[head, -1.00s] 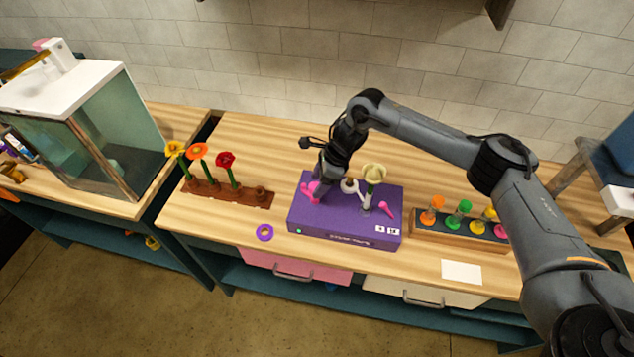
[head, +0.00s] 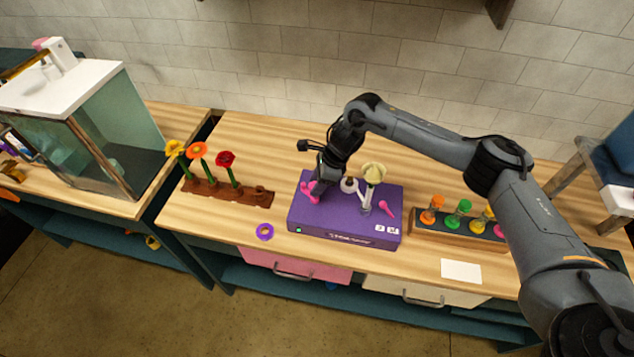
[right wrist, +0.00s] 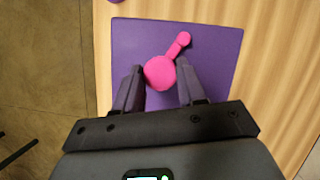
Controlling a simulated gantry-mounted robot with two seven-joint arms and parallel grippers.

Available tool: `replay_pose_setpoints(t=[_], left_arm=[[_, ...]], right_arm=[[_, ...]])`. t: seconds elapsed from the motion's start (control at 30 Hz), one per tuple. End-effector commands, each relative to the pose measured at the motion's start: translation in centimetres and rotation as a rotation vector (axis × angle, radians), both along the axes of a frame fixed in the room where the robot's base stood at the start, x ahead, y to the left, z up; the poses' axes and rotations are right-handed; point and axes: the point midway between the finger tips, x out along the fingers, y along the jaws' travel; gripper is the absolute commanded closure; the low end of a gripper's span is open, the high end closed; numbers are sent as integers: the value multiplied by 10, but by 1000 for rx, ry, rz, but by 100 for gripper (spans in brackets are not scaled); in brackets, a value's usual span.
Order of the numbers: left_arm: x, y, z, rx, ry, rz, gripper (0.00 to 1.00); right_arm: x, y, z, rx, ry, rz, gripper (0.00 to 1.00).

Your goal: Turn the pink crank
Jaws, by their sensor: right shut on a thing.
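The pink crank (head: 309,189) stands on the left part of the top of a purple box (head: 345,228). In the right wrist view the crank (right wrist: 159,73) shows as a large round knob with a short arm running up and right to a smaller round end, over the purple top (right wrist: 215,50). My right gripper (head: 316,190) reaches down onto the crank from above. In the right wrist view its fingers (right wrist: 160,82) stand on both sides of the large knob, shut on it. The gripper partly hides the crank in the head view. My left gripper is not in view.
A rack of coloured pieces (head: 460,230) and a white card (head: 461,271) are right.

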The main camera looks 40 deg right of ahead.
Motion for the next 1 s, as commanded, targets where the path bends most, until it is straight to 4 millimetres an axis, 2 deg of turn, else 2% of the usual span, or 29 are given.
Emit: replay_pose_setpoints(t=[0.37,1.0], left_arm=[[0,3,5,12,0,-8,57],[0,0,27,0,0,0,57]], right_arm=[[-1,1,1,1,0,-145,91],[-2,5,2,2,0,-647,91]])
